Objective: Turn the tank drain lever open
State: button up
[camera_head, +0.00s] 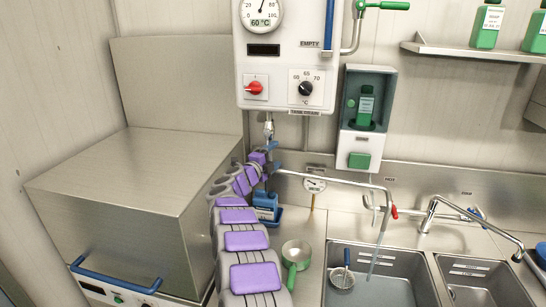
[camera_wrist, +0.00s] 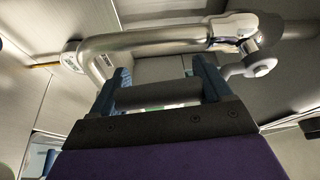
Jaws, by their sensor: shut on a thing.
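The white tank unit (camera_head: 285,60) hangs on the back wall, with a dial, a red switch and a label reading EMPTY. A metal outlet (camera_head: 268,126) comes down from its underside. My gripper (camera_head: 273,158), with blue fingers, is just below this outlet. In the wrist view, my gripper (camera_wrist: 158,78) has a dark grey bar (camera_wrist: 157,94) between its fingers. It appears to be the drain lever's grip, but the lever is mostly hidden in the head view. A bent metal pipe (camera_wrist: 150,42) and a light grey rounded fitting (camera_wrist: 250,65) lie just beyond the fingers.
A long pipe spout (camera_head: 335,180) runs right over the sink (camera_head: 385,291). A green-handled pan (camera_head: 296,253) and a blue container (camera_head: 265,205) stand on the counter near my arm. A large steel box (camera_head: 125,180) fills the left. A soap dispenser (camera_head: 367,115) hangs right of the tank.

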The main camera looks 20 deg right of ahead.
jog(key=shift+f, duration=0.35)
